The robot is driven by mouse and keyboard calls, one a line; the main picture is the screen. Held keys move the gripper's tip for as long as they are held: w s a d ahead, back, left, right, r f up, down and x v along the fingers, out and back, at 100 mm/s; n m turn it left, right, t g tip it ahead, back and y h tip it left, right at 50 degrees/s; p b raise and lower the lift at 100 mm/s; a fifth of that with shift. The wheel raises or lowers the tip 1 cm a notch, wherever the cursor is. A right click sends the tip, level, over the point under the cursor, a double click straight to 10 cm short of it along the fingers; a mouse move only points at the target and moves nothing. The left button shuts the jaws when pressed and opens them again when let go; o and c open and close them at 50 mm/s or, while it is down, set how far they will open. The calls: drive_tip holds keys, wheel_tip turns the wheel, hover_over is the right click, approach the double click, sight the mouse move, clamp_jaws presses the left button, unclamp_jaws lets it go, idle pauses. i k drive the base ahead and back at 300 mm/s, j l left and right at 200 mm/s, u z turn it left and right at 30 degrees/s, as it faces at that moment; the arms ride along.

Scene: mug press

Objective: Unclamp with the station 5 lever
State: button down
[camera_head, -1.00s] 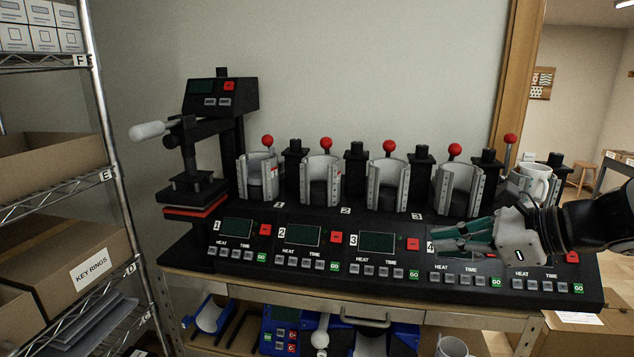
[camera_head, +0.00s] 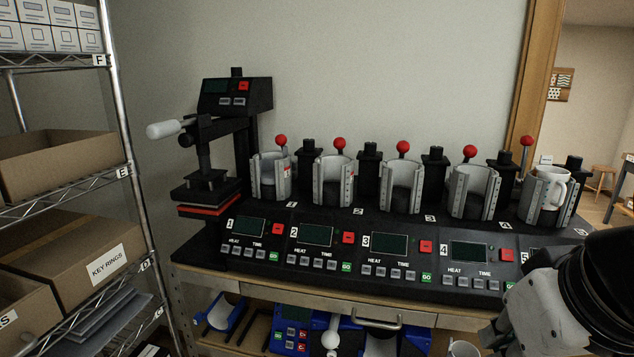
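The station 5 lever (camera_head: 526,142) has a red ball knob and stands up behind the rightmost clamp. The station 5 clamp (camera_head: 533,198) has grey jaws around a white mug (camera_head: 553,188). I cannot tell how tightly the jaws meet the mug. My gripper (camera_head: 518,322) is at the lower right, in front of the press and below the clamp, apart from the lever. Its pale body shows, but its fingertips are not clearly visible. My arm hides most of the station 5 panel.
Stations 1 to 3 and station 4 (camera_head: 470,192) have empty clamps with red-knobbed levers. A flat heat press (camera_head: 207,190) with a white handle stands at the left. A wire shelf with cardboard boxes (camera_head: 63,160) is further left. Blue presses sit under the table.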

sight(526, 141)
drive_tip(key=i+l, duration=0.15)
drive_tip(key=l, duration=0.35)
drive_tip(key=i+l+u, duration=0.1)
drive_tip(key=l, duration=0.4)
drive_tip(key=i+l, duration=0.2)
drive_tip(key=l, duration=0.3)
drive_tip(key=i+l+u, duration=0.1)
drive_tip(key=l, duration=0.4)
drive_tip(key=i+l, duration=0.15)
drive_tip(key=l, duration=0.35)
drive_tip(key=i+l+u, duration=0.1)
drive_tip(key=l, duration=0.45)
